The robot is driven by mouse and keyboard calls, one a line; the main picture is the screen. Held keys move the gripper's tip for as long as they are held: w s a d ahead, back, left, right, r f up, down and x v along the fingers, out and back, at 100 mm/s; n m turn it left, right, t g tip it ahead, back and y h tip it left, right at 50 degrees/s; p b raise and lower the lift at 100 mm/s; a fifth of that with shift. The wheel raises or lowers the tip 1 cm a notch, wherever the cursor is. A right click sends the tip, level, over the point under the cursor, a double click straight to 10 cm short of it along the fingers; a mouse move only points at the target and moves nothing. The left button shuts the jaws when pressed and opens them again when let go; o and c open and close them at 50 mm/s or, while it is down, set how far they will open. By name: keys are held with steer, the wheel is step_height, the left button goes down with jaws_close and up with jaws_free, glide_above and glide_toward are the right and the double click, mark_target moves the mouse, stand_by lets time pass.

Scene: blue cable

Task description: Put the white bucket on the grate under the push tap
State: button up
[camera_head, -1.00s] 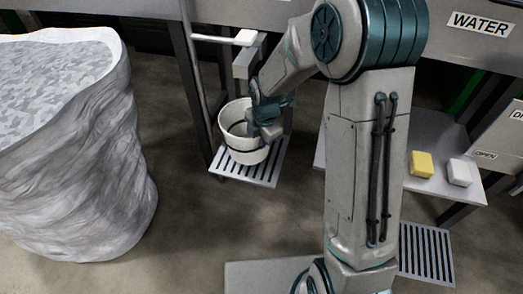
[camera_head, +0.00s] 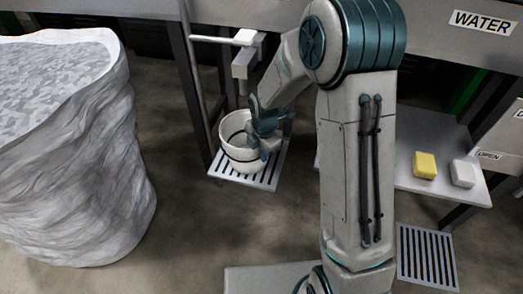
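The white bucket (camera_head: 238,148) is on or just above the left grate (camera_head: 262,176), standing about upright near the grate's left side. I cannot tell whether its base touches the bars. The push tap, with a white push pad (camera_head: 245,37) and a grey spout body (camera_head: 241,68), is above and behind the bucket. My gripper (camera_head: 262,140) is at the bucket's right side and rim. The gripper and wrist hide part of the bucket, and the fingertips are too small to tell whether they are closed on the rim.
A large grey-white sack-like container (camera_head: 70,150) stands at the left. A shelf at the right (camera_head: 410,184) holds a yellow block (camera_head: 425,165) and a white block (camera_head: 463,173). Another grate (camera_head: 428,255) lies at lower right. A WATER sign (camera_head: 482,22) is above.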

steer(key=shift+r, duration=0.15)
step_height(320, 180, up, 12)
steer(key=s+p, duration=0.1)
steer(key=p, duration=0.3)
steer(key=s+d+r+m, duration=0.4)
steer(key=s+m, duration=0.5)
steer(key=m, duration=0.3)
steer(key=s+d+r+m, duration=0.4)
steer(key=s+d+m, duration=0.3)
steer(key=s+m, duration=0.3)
steer(key=m, duration=0.2)
steer(key=shift+s+d+m+h, duration=0.2)
steer(key=shift+s+m+h, duration=0.05)
steer(key=shift+m+h, duration=0.05)
